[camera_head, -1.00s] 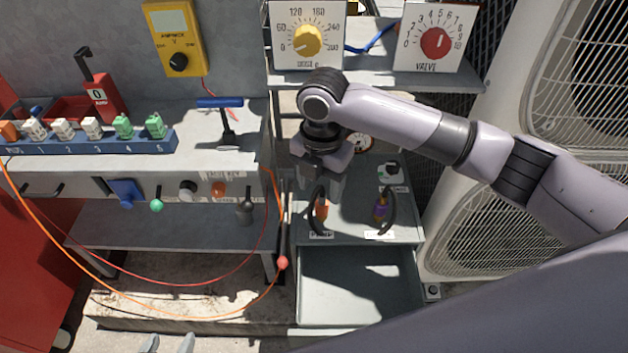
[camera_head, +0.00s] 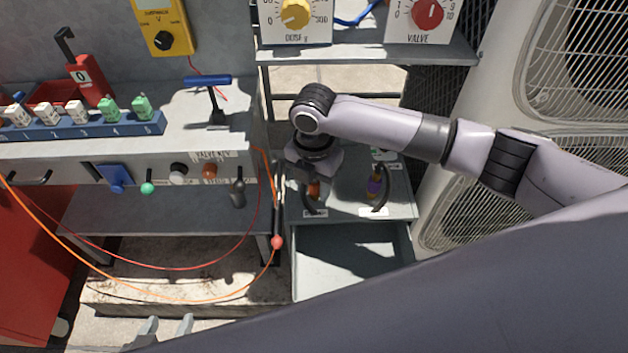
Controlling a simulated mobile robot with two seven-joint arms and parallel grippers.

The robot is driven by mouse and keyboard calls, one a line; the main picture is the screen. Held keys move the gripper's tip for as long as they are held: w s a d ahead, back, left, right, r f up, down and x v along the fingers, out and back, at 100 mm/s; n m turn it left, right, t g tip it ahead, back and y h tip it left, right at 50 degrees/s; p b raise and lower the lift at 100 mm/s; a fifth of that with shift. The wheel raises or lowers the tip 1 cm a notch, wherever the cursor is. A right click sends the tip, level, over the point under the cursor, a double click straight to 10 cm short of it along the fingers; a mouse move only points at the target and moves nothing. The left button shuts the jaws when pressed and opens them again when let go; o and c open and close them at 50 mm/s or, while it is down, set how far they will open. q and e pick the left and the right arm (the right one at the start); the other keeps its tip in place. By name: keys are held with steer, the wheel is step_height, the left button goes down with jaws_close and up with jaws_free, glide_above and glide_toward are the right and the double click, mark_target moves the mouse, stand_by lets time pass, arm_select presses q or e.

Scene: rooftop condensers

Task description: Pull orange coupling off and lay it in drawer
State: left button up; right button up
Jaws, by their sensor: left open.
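The orange coupling (camera_head: 314,189) is on the grey cabinet beside a black curved hose, mostly hidden by my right gripper. My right gripper (camera_head: 308,180) points down right at it, coming in from the right. Its fingers are dark and partly hidden, so I cannot tell whether they are shut on the coupling. The drawer (camera_head: 350,262) below is pulled open, and its visible floor is bare. My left gripper (camera_head: 167,328) shows only as two pale fingertips at the bottom edge, apart and empty.
A purple coupling (camera_head: 374,187) with its own black hose stands right of the orange one. A lever with a red ball (camera_head: 277,242) stands at the drawer's left. Orange and red cables hang at the left. Condenser units (camera_head: 470,200) stand at the right.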

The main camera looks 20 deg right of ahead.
jaws_close()
steer(key=shift+r+p, duration=0.3)
steer(key=shift+p, duration=0.05)
stand_by(0.3)
steer(key=shift+r+p, duration=0.7)
steer(key=shift+p, duration=0.15)
steer(key=shift+r+p, duration=1.45)
steer(key=shift+p, duration=0.25)
